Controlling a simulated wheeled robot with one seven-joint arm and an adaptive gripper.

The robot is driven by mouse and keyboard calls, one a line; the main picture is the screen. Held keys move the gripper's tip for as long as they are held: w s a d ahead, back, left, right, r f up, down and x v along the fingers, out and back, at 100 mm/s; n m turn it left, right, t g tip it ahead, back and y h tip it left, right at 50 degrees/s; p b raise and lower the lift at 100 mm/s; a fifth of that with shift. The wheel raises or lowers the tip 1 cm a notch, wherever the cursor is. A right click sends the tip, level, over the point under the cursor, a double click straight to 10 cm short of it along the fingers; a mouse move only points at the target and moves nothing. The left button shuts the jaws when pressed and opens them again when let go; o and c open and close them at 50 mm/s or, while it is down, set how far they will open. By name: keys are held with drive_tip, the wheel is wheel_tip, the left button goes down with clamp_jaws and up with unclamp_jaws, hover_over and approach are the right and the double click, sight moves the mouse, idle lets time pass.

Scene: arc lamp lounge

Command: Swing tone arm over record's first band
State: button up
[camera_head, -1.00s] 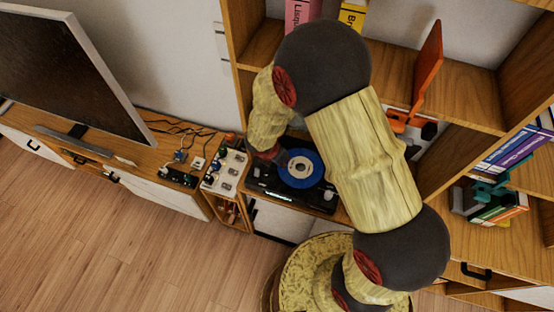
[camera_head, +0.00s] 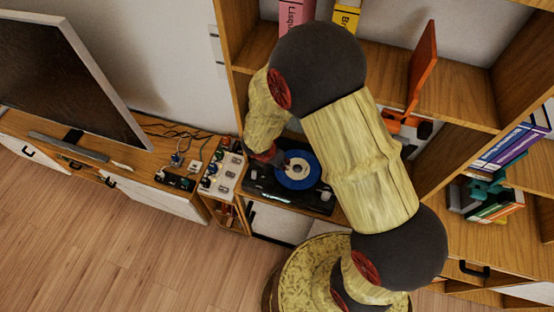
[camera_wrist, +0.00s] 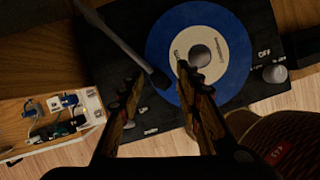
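The record (camera_wrist: 180,88) is blue with a cream label and lies on the black turntable (camera_wrist: 262,92); both also show in the head view, the record (camera_head: 299,176) on the turntable (camera_head: 318,204). The tone arm (camera_wrist: 118,38) is a grey bar running from the upper left, its end near the record's left edge. My gripper (camera_wrist: 158,74) is open, its two toothed fingers apart, with the tone arm's end between and just beyond their tips. I cannot tell whether a finger touches it. In the head view my arm largely hides the gripper, which is above the turntable's left part.
A knob (camera_wrist: 275,73) marked OFF is on the turntable's right. A pale mixer-like box (camera_head: 222,176) with knobs stands left of the turntable. A large TV (camera_head: 60,80) is further left. Shelving (camera_head: 460,95) surrounds the turntable's back and right. The wooden floor (camera_head: 130,250) is clear.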

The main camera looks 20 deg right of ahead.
drive_tip(key=v, duration=1.2)
idle(0.3)
drive_tip(key=s+d+r+m+t+y+b, duration=0.1)
drive_tip(key=s+d+r+m+b, duration=0.2)
drive_tip(key=m, duration=1)
drive_tip(key=s+d+r+m+t+y+b, duration=0.1)
drive_tip(key=s+d+r+m+y+b, duration=0.1)
drive_tip(key=s+d+r+m+b, duration=0.2)
drive_tip(key=s+r+m+b, duration=0.3)
drive_tip(key=s+r+m, duration=0.4)
drive_tip(key=s+m, duration=0.2)
drive_tip(key=shift+s+d+r+t+b, duration=0.2)
drive_tip(key=shift+r+t+b, duration=0.15)
drive_tip(key=shift+t, duration=0.05)
